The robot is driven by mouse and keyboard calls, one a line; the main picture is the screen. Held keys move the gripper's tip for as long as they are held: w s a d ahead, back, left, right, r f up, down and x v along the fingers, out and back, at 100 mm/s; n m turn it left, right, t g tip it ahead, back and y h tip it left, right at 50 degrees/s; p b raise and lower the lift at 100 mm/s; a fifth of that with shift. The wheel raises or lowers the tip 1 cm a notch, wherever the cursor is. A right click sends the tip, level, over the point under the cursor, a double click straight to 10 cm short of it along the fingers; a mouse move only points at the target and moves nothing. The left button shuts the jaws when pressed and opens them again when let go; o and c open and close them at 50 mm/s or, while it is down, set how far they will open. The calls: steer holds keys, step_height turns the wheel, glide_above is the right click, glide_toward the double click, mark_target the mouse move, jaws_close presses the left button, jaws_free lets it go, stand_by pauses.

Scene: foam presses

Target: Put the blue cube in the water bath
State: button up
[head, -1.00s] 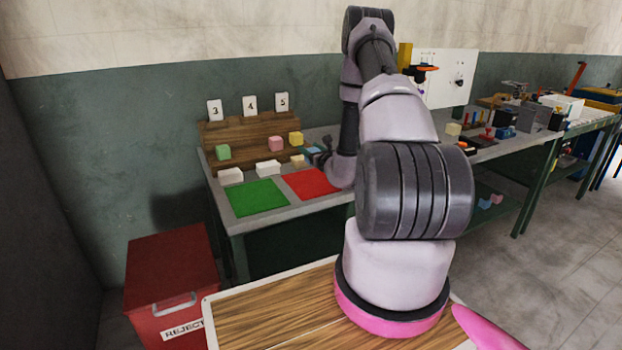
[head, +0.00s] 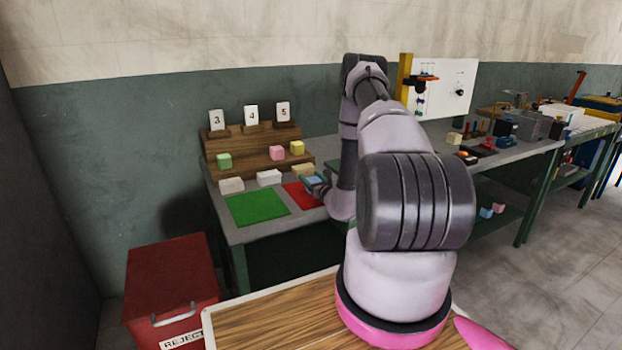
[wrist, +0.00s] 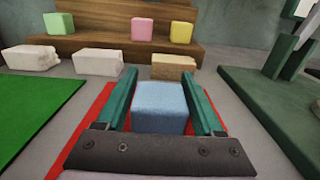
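The blue cube (wrist: 159,106) sits between the two green fingers of my gripper (wrist: 160,98) in the wrist view, with a finger against each side. In the head view the cube (head: 314,181) shows small in my gripper (head: 317,185), over the right part of the red mat (head: 300,194). The red mat also shows under the gripper in the wrist view (wrist: 93,128). I cannot tell whether the cube is clear of the mat. I cannot make out a water bath for certain in either view.
A green mat (head: 256,208) lies left of the red one. Pale blocks (head: 269,177) stand behind the mats, before a wooden stepped rack (head: 242,158) with green, pink and yellow cubes. A dark green base (wrist: 270,95) stands close right. A red reject bin (head: 172,275) is on the floor.

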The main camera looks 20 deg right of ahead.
steer(key=shift+o, duration=0.9)
